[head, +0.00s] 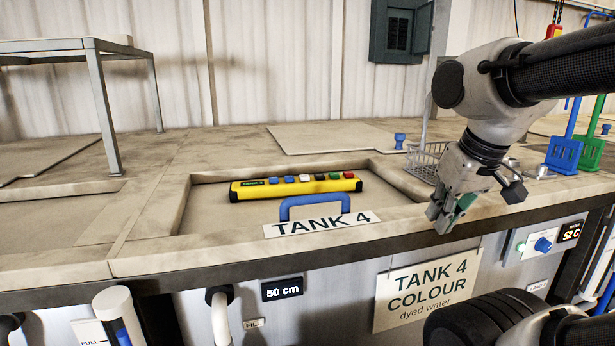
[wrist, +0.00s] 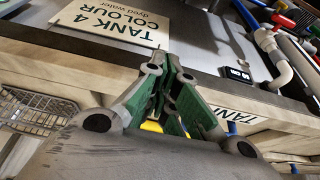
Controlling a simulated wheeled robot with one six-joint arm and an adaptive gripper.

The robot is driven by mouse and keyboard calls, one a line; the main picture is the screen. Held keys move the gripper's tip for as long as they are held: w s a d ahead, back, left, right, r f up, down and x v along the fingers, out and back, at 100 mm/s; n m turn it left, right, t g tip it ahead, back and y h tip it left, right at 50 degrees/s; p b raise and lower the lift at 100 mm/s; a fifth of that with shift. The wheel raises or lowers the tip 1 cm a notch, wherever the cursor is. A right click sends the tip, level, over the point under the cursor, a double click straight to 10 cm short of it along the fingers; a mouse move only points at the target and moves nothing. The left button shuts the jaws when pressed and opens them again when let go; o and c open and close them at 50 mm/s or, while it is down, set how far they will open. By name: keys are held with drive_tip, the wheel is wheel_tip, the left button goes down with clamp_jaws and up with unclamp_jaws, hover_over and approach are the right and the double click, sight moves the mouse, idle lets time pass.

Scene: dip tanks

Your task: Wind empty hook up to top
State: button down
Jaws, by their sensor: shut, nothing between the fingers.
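A yellow control box (head: 250,190) with a row of coloured buttons lies on the Tank 4 lid in the head view. A small yellow part of it (wrist: 151,126) shows past my fingers in the wrist view. My gripper (head: 447,213) is shut and empty, to the right of the box and near the bench's front edge, fingers pointing down. Its green-padded fingers (wrist: 174,105) fill the middle of the wrist view. A red and yellow piece (head: 554,31) hangs on a chain at the top right; I cannot tell whether it is the hook.
The Tank 4 lid has a blue handle (head: 315,200) and a name plate (head: 322,224). A wire basket (head: 424,162) stands behind my gripper. Blue and green racks (head: 564,152) stand at the right. A metal frame (head: 108,110) stands at the left. The sign (head: 425,292) hangs below the edge.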

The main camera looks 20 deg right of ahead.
drive_tip(key=w+a+r+m+t+y, duration=0.15)
drive_tip(key=w+a+r+m, duration=0.3)
drive_tip(key=w, duration=0.55)
drive_tip(key=w+a+r+m+g+y, duration=0.1)
drive_tip(key=w+a+r+m+y, duration=0.2)
drive_tip(key=w+m, duration=0.5)
drive_tip(key=m+t+y, duration=0.2)
drive_tip(key=m, duration=0.4)
hover_over(303, 177)
drive_tip(key=shift+a+r, duration=0.1)
drive_tip(key=shift+r, duration=0.3)
drive_tip(key=shift+f, duration=4.4)
drive_tip(key=shift+f, duration=0.1)
drive_tip(key=shift+f, duration=0.3)
